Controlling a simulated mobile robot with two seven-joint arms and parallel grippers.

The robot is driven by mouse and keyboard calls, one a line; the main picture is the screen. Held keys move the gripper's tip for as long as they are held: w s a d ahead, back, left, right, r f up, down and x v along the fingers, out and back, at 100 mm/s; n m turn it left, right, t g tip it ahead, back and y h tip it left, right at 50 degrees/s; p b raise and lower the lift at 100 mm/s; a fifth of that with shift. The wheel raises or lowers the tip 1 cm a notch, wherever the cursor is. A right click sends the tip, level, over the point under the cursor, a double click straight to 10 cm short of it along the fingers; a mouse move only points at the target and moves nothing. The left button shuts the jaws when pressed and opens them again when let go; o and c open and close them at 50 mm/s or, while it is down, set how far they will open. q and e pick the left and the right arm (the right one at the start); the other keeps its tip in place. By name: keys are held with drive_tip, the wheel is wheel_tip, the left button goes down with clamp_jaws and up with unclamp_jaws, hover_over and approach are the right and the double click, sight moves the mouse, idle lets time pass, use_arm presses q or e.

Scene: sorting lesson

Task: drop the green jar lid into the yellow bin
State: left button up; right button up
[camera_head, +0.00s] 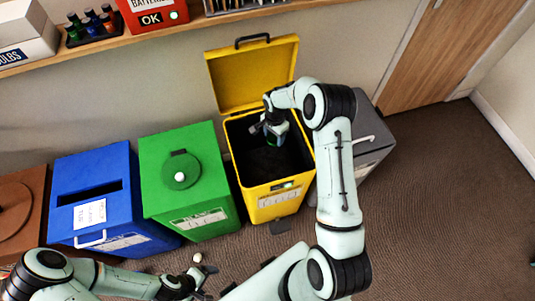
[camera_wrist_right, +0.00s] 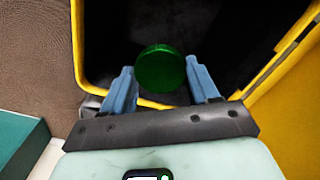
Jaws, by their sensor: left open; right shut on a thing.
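The yellow bin (camera_head: 272,205) stands against the wall with its hinged lid raised and its dark inside showing. My right gripper (camera_head: 272,138) is over the bin's opening, reaching down from above. In the right wrist view, the round green jar lid (camera_wrist_right: 160,69) is between the blue fingers of my right gripper (camera_wrist_right: 162,86), which is shut on it. Behind it are the bin's dark inside and yellow rim (camera_wrist_right: 78,50). My left gripper (camera_head: 204,283) is open, low at the bottom of the head view, away from the bins.
A green bin (camera_head: 155,190) with a round lid, a blue bin (camera_head: 75,225) with a slot and a brown bin (camera_head: 25,200) stand to the left. A grey bin (camera_head: 372,155) is right of the yellow one. A shelf (camera_head: 110,45) runs above. Floor is clear at right.

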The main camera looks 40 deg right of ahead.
use_arm(q)
drive_tip(key=shift+s+f, duration=0.3)
drive_tip(key=shift+f, duration=0.15)
use_arm(e)
drive_tip(key=shift+w+f, duration=0.1)
drive_tip(key=shift+f, duration=1.25)
drive_tip(key=o, duration=1.1)
use_arm(q)
drive_tip(key=shift+s+f+b, duration=0.15)
drive_tip(key=shift+f+b, duration=0.05)
drive_tip(key=shift+b, duration=0.2)
use_arm(e)
wheel_tip(320, 180, up, 13)
drive_tip(key=shift+r, duration=0.2)
